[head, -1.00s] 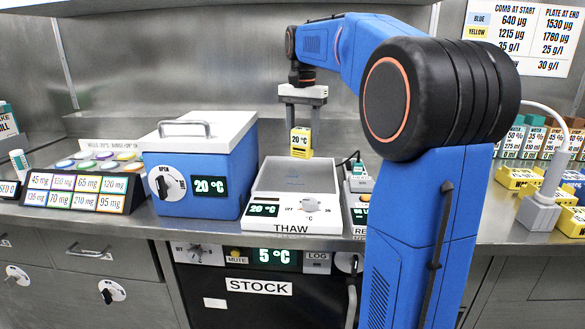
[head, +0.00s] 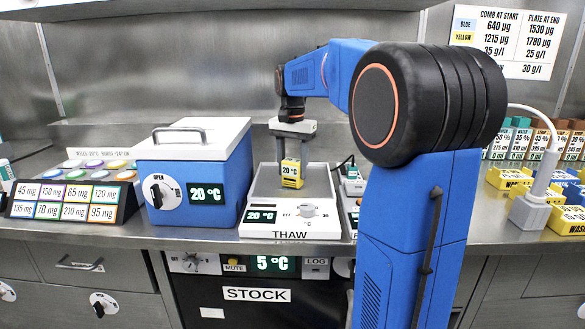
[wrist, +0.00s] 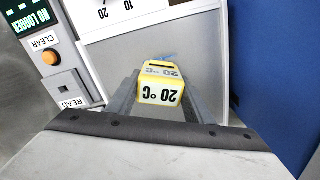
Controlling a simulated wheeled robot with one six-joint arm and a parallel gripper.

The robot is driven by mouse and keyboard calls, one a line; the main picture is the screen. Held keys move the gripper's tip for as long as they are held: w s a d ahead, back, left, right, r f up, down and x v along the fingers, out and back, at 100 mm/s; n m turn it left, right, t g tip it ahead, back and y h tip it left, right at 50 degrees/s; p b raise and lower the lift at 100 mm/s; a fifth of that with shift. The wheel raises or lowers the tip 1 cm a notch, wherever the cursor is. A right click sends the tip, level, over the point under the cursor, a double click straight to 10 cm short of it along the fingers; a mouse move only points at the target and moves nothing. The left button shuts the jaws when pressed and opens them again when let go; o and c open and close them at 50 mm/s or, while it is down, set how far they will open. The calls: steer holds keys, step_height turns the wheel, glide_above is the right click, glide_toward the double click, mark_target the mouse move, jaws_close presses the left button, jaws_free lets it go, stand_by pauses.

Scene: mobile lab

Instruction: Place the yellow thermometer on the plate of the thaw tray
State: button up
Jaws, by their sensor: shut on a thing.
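The yellow thermometer (head: 291,174), reading 20 °C, is held upright between the fingers of my gripper (head: 290,160). My gripper is shut on it. In the head view it is over the grey plate of the thaw tray (head: 264,187), a white unit labelled THAW with a 20 °C display and a dial on its front. The thermometer's lower end looks at or close to the plate; I cannot tell whether it touches. In the wrist view the thermometer (wrist: 161,90) sits between the fingers with the plate (wrist: 195,60) around and behind it.
A blue box with a white lid (head: 195,170) stands close to the left of the thaw tray. A white device (head: 352,185) stands close to its right, partly hidden by my arm. A card rack (head: 70,200) is farther left. Yellow bins (head: 512,180) are at the right.

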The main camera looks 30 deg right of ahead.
steer(key=shift+f, duration=0.1)
steer(key=o, duration=1.1)
step_height(320, 180, up, 12)
steer(key=shift+r, duration=0.15)
